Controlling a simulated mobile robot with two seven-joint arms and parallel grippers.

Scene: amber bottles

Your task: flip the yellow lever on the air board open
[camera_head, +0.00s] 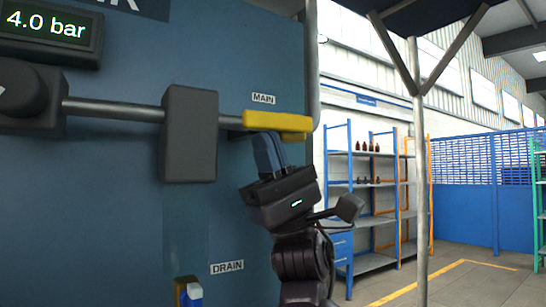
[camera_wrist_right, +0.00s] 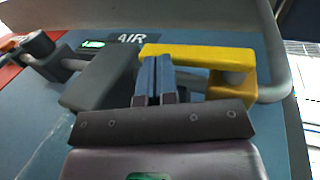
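The yellow lever (camera_head: 277,122) lies roughly level on the air board (camera_head: 120,215), just below the MAIN label (camera_head: 263,99). In the right wrist view the yellow lever (camera_wrist_right: 200,57) has a lower yellow part at its right end, by the pipe. My right gripper (camera_head: 267,142) is just below the lever's left part, its blue fingers pointing up. In the right wrist view the fingers of my right gripper (camera_wrist_right: 155,65) are side by side, with nothing seen between them. Their tips are at the lever's left end; I cannot tell whether they touch it. My left gripper is not in view.
A dark grey box (camera_head: 190,135) sits on the pipe left of the lever. A dark regulator knob (camera_head: 25,92) and a 4.0 bar display (camera_head: 50,27) are farther left. A DRAIN label (camera_head: 227,267) is lower down. A grey post (camera_head: 421,180) and shelves (camera_head: 370,205) stand to the right.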

